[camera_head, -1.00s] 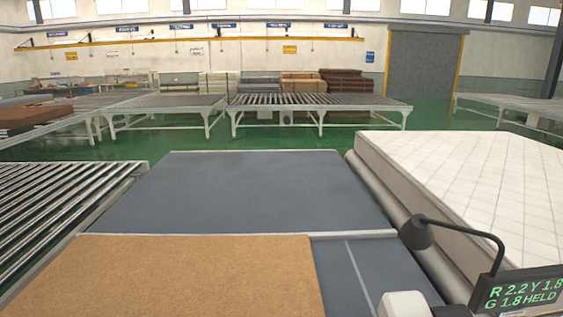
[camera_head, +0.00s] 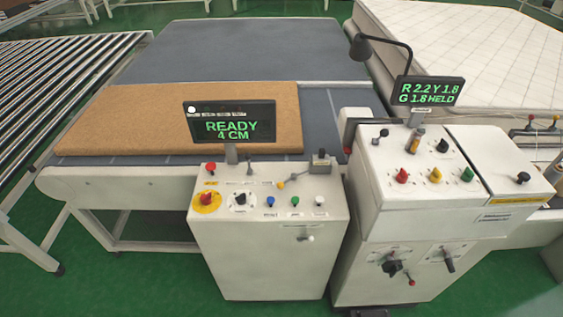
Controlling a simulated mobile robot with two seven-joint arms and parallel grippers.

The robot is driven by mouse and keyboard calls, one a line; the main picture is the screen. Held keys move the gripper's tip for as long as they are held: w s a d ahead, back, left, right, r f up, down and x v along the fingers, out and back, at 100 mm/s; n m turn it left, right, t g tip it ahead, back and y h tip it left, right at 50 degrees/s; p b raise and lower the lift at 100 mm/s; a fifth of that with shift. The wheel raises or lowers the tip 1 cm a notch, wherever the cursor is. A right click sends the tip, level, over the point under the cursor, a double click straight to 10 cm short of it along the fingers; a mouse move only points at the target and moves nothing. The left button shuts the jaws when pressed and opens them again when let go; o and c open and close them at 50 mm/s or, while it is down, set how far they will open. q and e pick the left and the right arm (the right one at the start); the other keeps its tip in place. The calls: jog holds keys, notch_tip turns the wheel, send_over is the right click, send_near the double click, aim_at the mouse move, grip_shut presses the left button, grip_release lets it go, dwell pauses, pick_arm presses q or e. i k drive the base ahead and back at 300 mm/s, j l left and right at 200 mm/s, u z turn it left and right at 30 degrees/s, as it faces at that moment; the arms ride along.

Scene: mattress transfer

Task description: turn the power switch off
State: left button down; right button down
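Two white control cabinets stand in front of me. The left console (camera_head: 270,262) has a red-on-yellow emergency button (camera_head: 206,199), a black rotary knob (camera_head: 240,199), small coloured buttons and a small lever (camera_head: 306,238) on its front. The right cabinet (camera_head: 385,220) has red, yellow and green knobs on top and two black rotary handles on its front, a left one (camera_head: 391,267) and a right one (camera_head: 448,262). Labels are too small to read, so I cannot tell which is the power switch. Neither gripper shows.
A screen (camera_head: 230,124) on the left console reads "READY 4 CM"; another screen (camera_head: 430,91) reads "R 2.2 Y 1.8 G 1.8 HELD". A brown pad (camera_head: 130,122) lies on the grey conveyor (camera_head: 240,50). A white mattress (camera_head: 480,60) is at right. Green floor (camera_head: 150,280) is clear at front left.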

aim_at(206, 199)
jog(key=i+j+z, duration=0.2)
jog(key=j, duration=0.2)
jog(key=i+j+z, duration=0.15)
jog(key=j, duration=0.25)
jog(key=i+j+z, duration=0.2)
jog(key=j, duration=0.3)
jog(key=i+j+z, duration=0.2)
jog(key=j, duration=0.25)
jog(key=i+j+z, duration=0.15)
jog(key=j, duration=0.35)
jog(key=i+j+z, duration=0.2)
jog(key=j, duration=0.35)
jog(key=j+z, duration=0.15)
jog(key=j, duration=0.35)
